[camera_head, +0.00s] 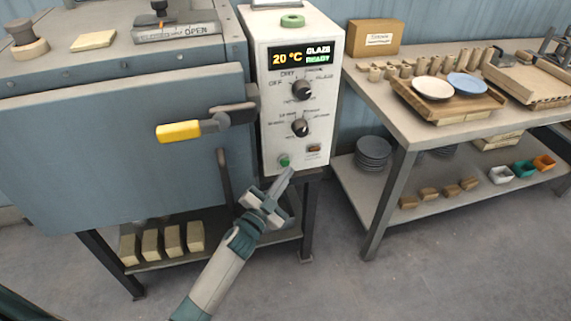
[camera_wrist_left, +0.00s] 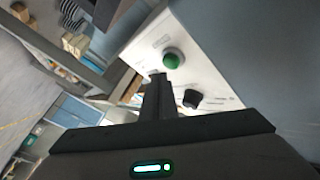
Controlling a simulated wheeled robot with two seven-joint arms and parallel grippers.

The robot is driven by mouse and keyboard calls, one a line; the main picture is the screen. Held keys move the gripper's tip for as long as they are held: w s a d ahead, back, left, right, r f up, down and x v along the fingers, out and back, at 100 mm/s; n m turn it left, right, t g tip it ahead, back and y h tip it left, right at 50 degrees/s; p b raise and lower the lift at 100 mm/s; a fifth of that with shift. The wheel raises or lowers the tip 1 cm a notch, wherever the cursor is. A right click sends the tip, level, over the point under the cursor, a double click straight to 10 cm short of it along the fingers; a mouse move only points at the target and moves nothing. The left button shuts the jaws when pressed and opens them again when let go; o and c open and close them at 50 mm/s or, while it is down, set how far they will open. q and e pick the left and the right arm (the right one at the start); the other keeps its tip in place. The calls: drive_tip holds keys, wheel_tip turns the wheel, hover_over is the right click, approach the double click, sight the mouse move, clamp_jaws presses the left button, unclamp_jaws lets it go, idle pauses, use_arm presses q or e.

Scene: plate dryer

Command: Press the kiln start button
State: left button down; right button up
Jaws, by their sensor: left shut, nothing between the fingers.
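The kiln control panel (camera_head: 299,100) is a white box with a display reading 20 °C, GLAZE, READY. The green start button (camera_head: 284,160) is at its lower left, and it also shows in the left wrist view (camera_wrist_left: 173,61). My left gripper (camera_head: 289,172) is shut and empty, its fingertips close below the green button in the head view. In the left wrist view the shut fingers (camera_wrist_left: 157,76) point at the panel just beside the button; I cannot tell whether they touch the panel. My right gripper is not in view.
The blue-grey kiln (camera_head: 110,150) has a yellow-handled latch (camera_head: 180,131) left of the panel. A worktable (camera_head: 385,150) with plates and cups stands at right. Floor in front is clear.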

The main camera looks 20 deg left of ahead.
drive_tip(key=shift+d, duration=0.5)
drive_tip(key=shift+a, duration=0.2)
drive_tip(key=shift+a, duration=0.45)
use_arm(q)
drive_tip(key=shift+w+a, duration=0.1)
drive_tip(key=shift+w, duration=0.1)
drive_tip(key=shift+w+a, duration=0.1)
drive_tip(key=shift+w, duration=0.05)
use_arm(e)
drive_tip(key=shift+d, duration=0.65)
